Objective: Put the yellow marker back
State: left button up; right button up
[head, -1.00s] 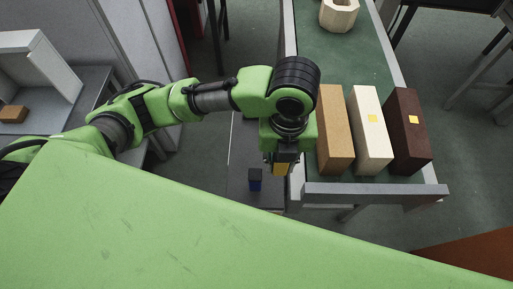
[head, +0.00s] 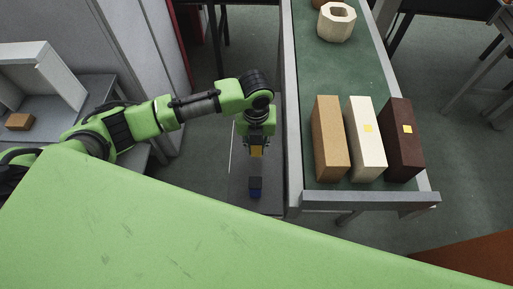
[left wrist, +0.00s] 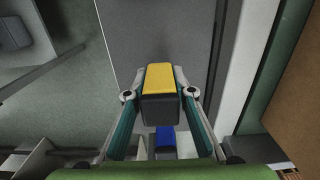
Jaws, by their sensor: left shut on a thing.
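The yellow marker (head: 256,152) is a small block with a yellow face and a dark end. My left gripper (head: 256,148) is shut on it and holds it over the narrow dark grey surface (head: 240,175) beside the green-topped table. In the left wrist view the marker (left wrist: 172,76) sits between the two fingers of the left gripper (left wrist: 160,95). A blue block with a dark top (head: 255,190) stands on the grey surface, just below the marker in the head view. It also shows in the left wrist view (left wrist: 165,138). My right gripper is not in view.
On the green-topped table (head: 310,85) stand a tan block (head: 330,140), a cream block (head: 366,140) and a dark brown block (head: 404,140). The cream and brown ones bear small yellow squares. A hollow wooden piece (head: 336,25) stands farther back. The table's raised grey rim (head: 370,200) borders my workspace.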

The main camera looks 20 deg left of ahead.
pick_arm(q)
jog(key=shift+s+f, duration=0.1)
jog(key=shift+f, duration=0.95)
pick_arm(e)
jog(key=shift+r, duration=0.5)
pick_arm(q)
jog(key=shift+f, duration=0.1)
jog(key=o, duration=0.9)
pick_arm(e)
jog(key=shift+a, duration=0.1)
pick_arm(q)
jog(key=shift+r, duration=0.55)
notch_tip(320, 180, up, 11)
jog(key=shift+r+b, duration=0.1)
jog(key=shift+b, duration=0.95)
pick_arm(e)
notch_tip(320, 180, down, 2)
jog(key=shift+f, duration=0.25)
